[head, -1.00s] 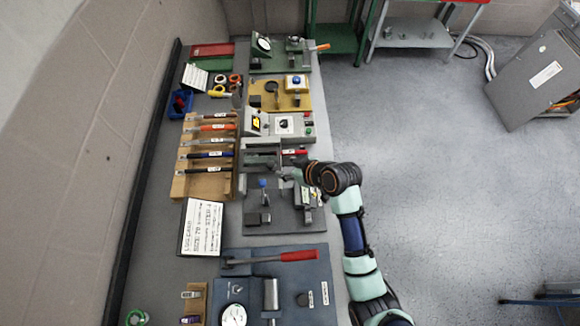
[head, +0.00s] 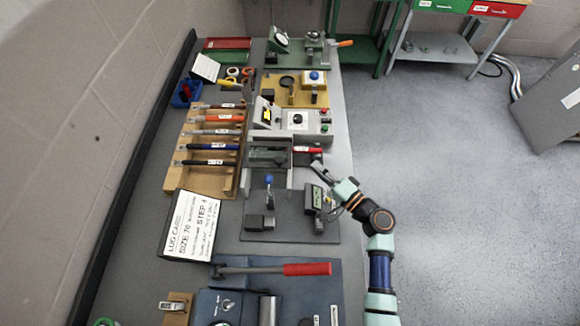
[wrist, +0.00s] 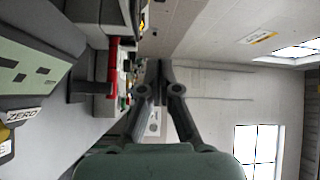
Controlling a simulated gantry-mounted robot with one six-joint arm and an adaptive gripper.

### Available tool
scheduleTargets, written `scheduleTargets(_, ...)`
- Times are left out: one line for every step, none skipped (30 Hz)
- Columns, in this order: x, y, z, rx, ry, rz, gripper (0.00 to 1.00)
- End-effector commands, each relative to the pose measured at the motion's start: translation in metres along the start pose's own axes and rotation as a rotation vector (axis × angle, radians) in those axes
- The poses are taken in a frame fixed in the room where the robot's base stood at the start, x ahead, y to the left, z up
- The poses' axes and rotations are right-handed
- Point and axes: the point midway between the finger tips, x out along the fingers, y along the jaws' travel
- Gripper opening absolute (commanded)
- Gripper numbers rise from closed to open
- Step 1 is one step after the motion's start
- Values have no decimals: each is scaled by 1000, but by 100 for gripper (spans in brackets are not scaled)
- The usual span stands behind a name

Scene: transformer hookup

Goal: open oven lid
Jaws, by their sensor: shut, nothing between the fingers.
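A grey box-like unit (head: 268,158), which looks like the oven, sits mid-bench with a red handle (head: 308,150) at its right side. I cannot tell clearly from these views how far its lid stands open. My gripper (head: 318,169) is just below and right of the red handle, apart from it as far as I can see. In the wrist view my gripper (wrist: 160,68) has its fingertips together with nothing between them. A red bar, likely the same handle (wrist: 113,62), shows left of the fingers there.
A controller with a black knob (head: 297,120) stands behind the box. A fixture with a blue-knobbed lever (head: 269,180) and a meter (head: 315,198) stand in front. A wooden rack (head: 210,182) of tools is left.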

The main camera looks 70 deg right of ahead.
Motion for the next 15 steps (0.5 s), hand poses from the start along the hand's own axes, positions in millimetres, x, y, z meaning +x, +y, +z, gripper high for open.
scheduleTargets(-1, 0, -2, 15, 10, -7, 0)
scheduleTargets(-1, -1, -3, 18, 11, -9, 0)
scheduleTargets(0, -2, -3, 17, 10, -9, 0)
scheduleTargets(1, -3, -2, 16, 9, -9, 0)
scheduleTargets(2, -3, -2, 15, 8, -9, 0)
scheduleTargets(6, -3, -2, 15, 7, -9, 0)
scheduleTargets(9, -3, -2, 14, 5, -9, 0)
scheduleTargets(13, -3, -2, 14, 4, -8, 0)
scheduleTargets(20, -4, -2, 13, 4, -9, 0)
scheduleTargets(26, -4, -1, 13, 3, -9, 0)
scheduleTargets(31, -4, -1, 13, 2, -8, 0)
scheduleTargets(40, -4, -1, 12, 2, -9, 0)
scheduleTargets(47, -4, -1, 11, 2, -8, 0)
scheduleTargets(54, -4, -1, 11, 2, -8, 0)
scheduleTargets(63, -4, -1, 11, 2, -8, 0)
